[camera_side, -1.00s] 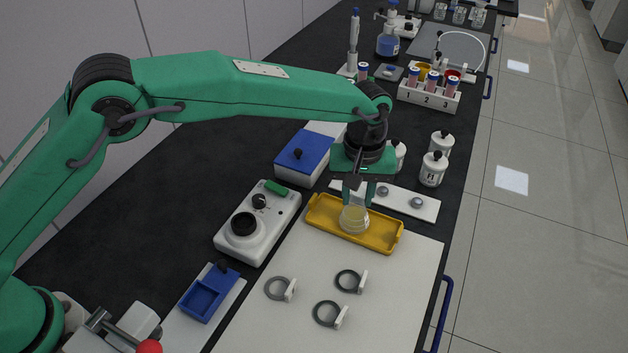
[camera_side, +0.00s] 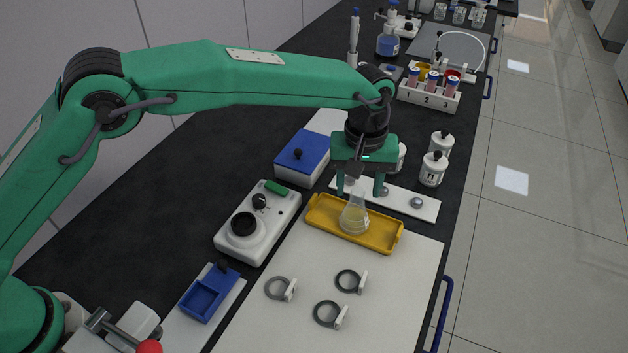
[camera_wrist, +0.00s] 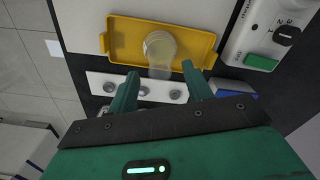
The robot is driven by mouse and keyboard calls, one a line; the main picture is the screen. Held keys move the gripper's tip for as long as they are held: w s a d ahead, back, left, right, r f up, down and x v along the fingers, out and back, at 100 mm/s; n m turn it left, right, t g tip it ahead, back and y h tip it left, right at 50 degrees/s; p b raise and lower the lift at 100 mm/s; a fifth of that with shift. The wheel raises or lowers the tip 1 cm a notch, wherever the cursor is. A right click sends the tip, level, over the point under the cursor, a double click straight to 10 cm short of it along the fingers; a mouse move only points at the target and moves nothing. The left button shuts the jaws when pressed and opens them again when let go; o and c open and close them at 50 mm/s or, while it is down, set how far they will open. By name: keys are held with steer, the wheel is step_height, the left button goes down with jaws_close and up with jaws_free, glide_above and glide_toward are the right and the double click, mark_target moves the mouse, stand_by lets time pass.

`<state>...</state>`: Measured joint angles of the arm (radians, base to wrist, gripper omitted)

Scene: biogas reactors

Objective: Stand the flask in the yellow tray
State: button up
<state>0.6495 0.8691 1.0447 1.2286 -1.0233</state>
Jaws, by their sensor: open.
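The flask (camera_side: 354,219) is clear glass with a conical body and pale yellow contents. It stands upright in the yellow tray (camera_side: 381,240), which lies at the far end of the white board. The flask also shows in the wrist view (camera_wrist: 159,50), inside the yellow tray (camera_wrist: 120,41). My gripper (camera_side: 362,190) is open and empty, above and slightly behind the flask, with its fingers apart. In the wrist view the fingers of my gripper (camera_wrist: 158,84) point toward the tray's edge, clear of the flask's body.
A white strip with metal knobs (camera_side: 417,204) lies behind the tray. A white device with a black dial (camera_side: 258,222) and a blue-lidded box (camera_side: 302,157) are to the left. Ring holders (camera_side: 331,314) lie in front on the white board.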

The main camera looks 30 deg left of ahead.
step_height(320, 180, up, 9)
steer(key=shift+r, duration=0.2)
stand_by(0.3)
stand_by(0.4)
steer(key=s+a+r+m+t, duration=0.1)
steer(key=s+a+r, duration=0.25)
steer(key=a, duration=0.45)
steer(key=s+a+r+t+h, duration=0.1)
steer(key=s+a+r, duration=0.1)
steer(key=a+r, duration=0.4)
steer(key=s+a+r+m+t, duration=0.1)
steer(key=s+a+r, duration=0.15)
steer(key=a, duration=0.65)
steer(key=s+a+f+m+t, duration=0.1)
steer(key=s+a+f, duration=0.2)
steer(key=s+a, duration=0.4)
steer(key=s+a+f+m+t+y, duration=0.1)
steer(key=s+a+f, duration=0.2)
steer(key=s+a, duration=0.3)
steer(key=s, duration=0.5)
steer(key=shift+a+f+t, duration=0.2)
steer(key=shift+a+t, duration=0.1)
steer(key=shift+a, duration=0.1)
